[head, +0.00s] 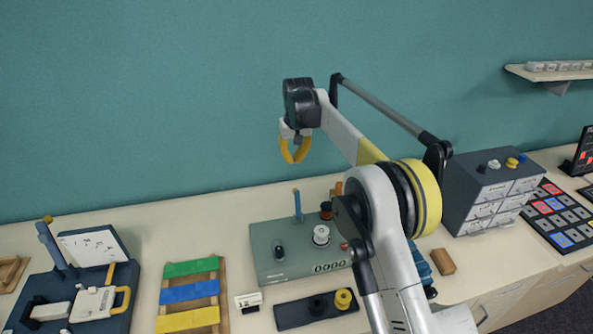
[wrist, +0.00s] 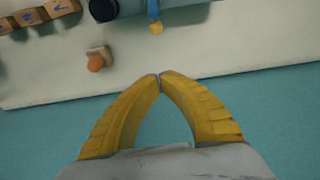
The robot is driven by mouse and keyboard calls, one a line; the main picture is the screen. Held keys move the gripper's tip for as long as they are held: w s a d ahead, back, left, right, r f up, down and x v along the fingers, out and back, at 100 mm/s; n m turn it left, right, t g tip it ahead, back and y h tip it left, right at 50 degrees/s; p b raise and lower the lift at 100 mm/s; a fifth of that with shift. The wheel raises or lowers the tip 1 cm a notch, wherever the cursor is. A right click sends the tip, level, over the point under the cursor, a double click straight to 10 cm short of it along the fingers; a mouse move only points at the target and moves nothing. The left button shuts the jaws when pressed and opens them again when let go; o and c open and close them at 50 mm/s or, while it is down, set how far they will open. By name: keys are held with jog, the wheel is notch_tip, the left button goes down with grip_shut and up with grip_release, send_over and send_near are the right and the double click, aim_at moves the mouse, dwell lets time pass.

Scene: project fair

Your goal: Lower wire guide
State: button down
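A grey-green machine box (head: 265,258) with a row of counter digits stands on the table. A thin blue upright post (head: 297,206) rises at its back edge; it looks like the wire guide. In the wrist view the blue post (wrist: 153,9) ends in a yellow tip (wrist: 156,27). A white spool (head: 321,235) and a dark, copper-topped spool (head: 326,210) sit on the box. My gripper (head: 293,162) hangs above and behind the post, apart from it. Its yellow fingertips (wrist: 160,75) meet, with nothing seen between them. My arm hides the box's right end.
Coloured slats (head: 190,291) and a dark tray (head: 292,314) with yellow and black spools lie in front. A blue lever device (head: 62,290) stands at left, a drawer cabinet (head: 487,195) at right. The teal wall (head: 150,110) is close behind. A small orange-ended block (wrist: 96,61) is near the table's back edge.

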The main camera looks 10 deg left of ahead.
jog(key=d+b+x, duration=0.1)
jog(key=x, duration=0.8)
jog(key=shift+s+d, duration=0.25)
jog(key=shift+s, duration=0.65)
jog(key=shift+s+d, duration=0.2)
jog(key=shift+s, duration=0.65)
jog(key=shift+r, duration=0.1)
jog(key=shift+s+d+r+t+b, duration=0.15)
jog(key=shift+s+t+b, duration=0.15)
jog(key=shift+b, duration=0.15)
jog(key=shift+s+r+t+y, duration=0.15)
jog(key=shift+t+y, duration=0.15)
jog(key=shift+s+d+r+t+y+b, duration=0.2)
jog(key=shift+s+t+b, duration=0.15)
jog(key=shift+b, duration=0.2)
jog(key=shift+s+d+r+t+y+b, duration=0.1)
jog(key=shift+s+d+t+b, duration=0.1)
jog(key=shift+s+t+b, duration=0.25)
jog(key=shift+s+d+f+t+y+b, duration=0.7)
jog(key=shift+s+d+t+b, duration=0.5)
jog(key=shift+s+b, duration=1.2)
jog(key=shift+s+d+f+t+y+b, duration=0.8)
jog(key=shift+s+t+b, duration=0.9)
jog(key=shift+b, duration=1.35)
jog(key=shift+s+d+f+t+y+b, duration=0.5)
jog(key=shift+s+d+f+t+b, duration=0.5)
jog(key=shift+s+b, duration=1.5)
